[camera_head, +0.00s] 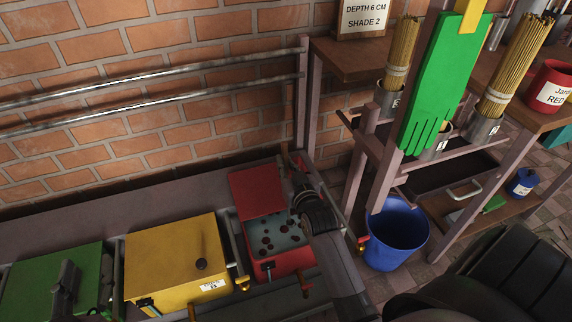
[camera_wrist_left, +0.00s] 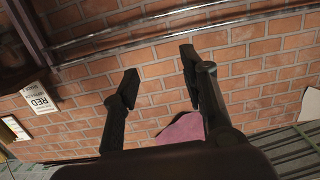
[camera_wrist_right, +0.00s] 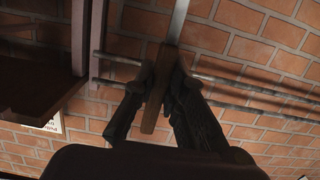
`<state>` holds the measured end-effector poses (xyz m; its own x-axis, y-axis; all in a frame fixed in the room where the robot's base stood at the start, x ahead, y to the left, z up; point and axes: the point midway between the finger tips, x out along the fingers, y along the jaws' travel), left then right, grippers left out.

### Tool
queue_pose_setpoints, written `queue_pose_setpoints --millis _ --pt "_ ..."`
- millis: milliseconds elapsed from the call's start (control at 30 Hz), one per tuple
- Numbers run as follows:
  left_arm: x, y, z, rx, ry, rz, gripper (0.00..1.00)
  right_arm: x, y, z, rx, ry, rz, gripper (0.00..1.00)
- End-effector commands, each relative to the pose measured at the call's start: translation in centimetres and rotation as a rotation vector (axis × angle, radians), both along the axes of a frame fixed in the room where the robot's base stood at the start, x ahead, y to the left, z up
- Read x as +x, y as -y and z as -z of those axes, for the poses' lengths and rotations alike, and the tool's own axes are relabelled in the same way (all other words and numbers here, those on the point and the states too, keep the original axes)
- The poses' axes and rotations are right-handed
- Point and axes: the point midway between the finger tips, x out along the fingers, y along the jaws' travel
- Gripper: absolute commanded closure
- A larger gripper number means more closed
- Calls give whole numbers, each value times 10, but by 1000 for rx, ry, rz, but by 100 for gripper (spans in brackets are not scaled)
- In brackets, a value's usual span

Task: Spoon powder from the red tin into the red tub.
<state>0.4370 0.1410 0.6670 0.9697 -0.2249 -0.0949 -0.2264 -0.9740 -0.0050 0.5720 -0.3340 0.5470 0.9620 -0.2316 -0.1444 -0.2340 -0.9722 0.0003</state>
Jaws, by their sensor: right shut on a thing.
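The red tub (camera_head: 297,262) stands with its red lid (camera_head: 256,190) raised; inside are greyish contents with several dark lumps. The red tin (camera_head: 558,75) with a white label reading RED stands on the wooden shelf at the far right; its contents are hidden. My right gripper (camera_head: 300,178) is over the tub's right rear side. In the right wrist view it is shut on the wooden handle (camera_wrist_right: 152,115) of a tool with a metal shaft; the working end is out of view. My left gripper (camera_wrist_left: 158,68) is open and empty, facing the brick wall.
A yellow box (camera_head: 170,265) and a green box (camera_head: 35,285) stand left of the tub. A blue bucket (camera_head: 398,240) is on the floor right of it. A green glove (camera_head: 440,80) hangs on the rack, between stick bundles. Metal rails (camera_head: 150,90) run along the wall.

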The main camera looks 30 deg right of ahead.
Motion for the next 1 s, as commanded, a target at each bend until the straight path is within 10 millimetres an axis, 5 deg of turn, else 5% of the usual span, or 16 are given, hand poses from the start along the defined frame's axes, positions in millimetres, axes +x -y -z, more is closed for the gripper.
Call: queue_pose_setpoints --millis 1000 --pt "-46 -25 86 122 -507 -34 60 0 0 -21 0 0 0 100"
